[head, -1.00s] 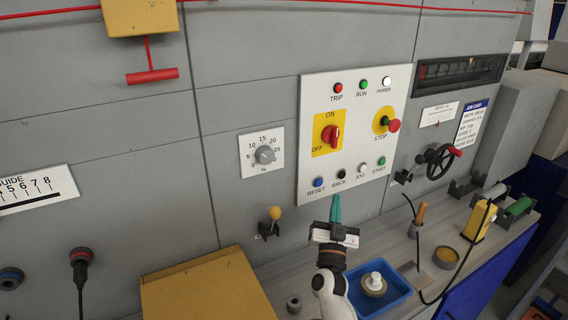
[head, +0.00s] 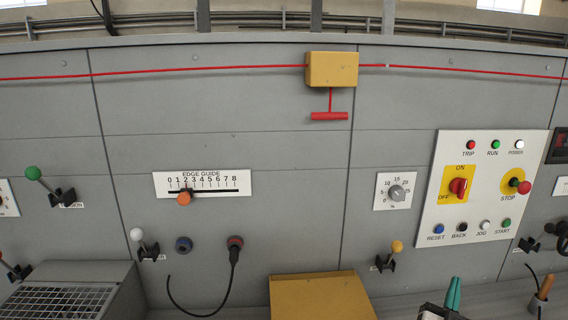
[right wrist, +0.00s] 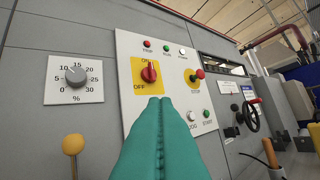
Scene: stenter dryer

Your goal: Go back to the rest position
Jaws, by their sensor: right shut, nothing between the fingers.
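My right gripper (head: 453,294) shows at the bottom right of the head view, below the white control panel (head: 427,222). Its teal fingers (right wrist: 160,135) are pressed together, with nothing between them. In the right wrist view they point toward the panel (right wrist: 128,50), covering part of its lower left. The fingers look apart from the panel in the head view. The red rotary switch (head: 458,187) is on its yellow plate, and the red stop button (head: 524,187) is at the panel's right. My left gripper is not in view.
The yellow-knobbed lever (head: 396,247) is left of my right gripper. A dial (head: 396,193), an edge guide scale (head: 203,185) and a red pull handle (head: 329,116) are on the grey wall. A mesh-topped box (head: 60,300) is at lower left.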

